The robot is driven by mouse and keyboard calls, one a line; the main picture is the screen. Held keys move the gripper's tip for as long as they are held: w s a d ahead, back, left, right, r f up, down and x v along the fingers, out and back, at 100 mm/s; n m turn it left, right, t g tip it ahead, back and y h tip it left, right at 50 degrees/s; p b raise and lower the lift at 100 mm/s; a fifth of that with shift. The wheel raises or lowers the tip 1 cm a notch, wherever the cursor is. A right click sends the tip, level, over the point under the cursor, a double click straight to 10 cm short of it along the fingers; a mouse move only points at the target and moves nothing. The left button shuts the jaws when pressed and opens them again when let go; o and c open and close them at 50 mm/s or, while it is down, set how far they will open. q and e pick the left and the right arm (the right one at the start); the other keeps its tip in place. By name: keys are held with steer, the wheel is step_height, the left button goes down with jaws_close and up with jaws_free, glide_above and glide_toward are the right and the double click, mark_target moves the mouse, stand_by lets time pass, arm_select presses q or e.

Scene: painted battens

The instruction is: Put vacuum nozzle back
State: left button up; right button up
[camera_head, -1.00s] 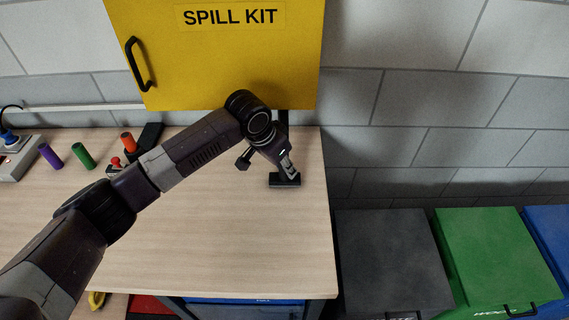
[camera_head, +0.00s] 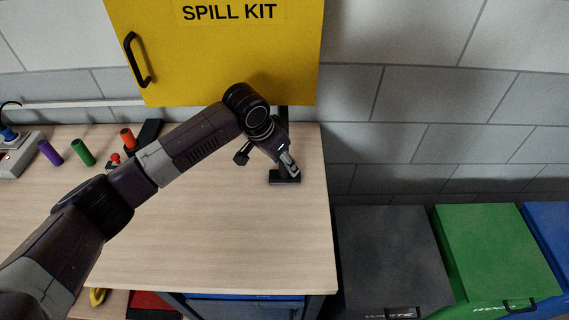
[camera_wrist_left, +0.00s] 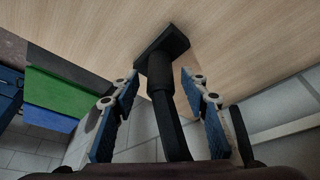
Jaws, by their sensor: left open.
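The black vacuum nozzle stands on the wooden tabletop near its right edge, with its flat foot (camera_head: 285,178) down on the wood. In the left wrist view its foot (camera_wrist_left: 164,50) and the dark tube (camera_wrist_left: 167,115) rising from it show clearly. My left gripper (camera_head: 289,166) is over the nozzle in the head view. In the left wrist view my left gripper (camera_wrist_left: 165,92) is open, its blue-padded fingers on either side of the tube with gaps between pads and tube. My right gripper is out of view.
A yellow spill kit cabinet (camera_head: 225,60) hangs on the wall just behind my arm. Grey (camera_head: 390,260) and green (camera_head: 497,255) bins stand right of the table. The table's front middle is clear.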

arm_select(q)
steer(key=b+v, duration=0.1)
steer(key=v, duration=1)
steer(key=shift+b, duration=0.4)
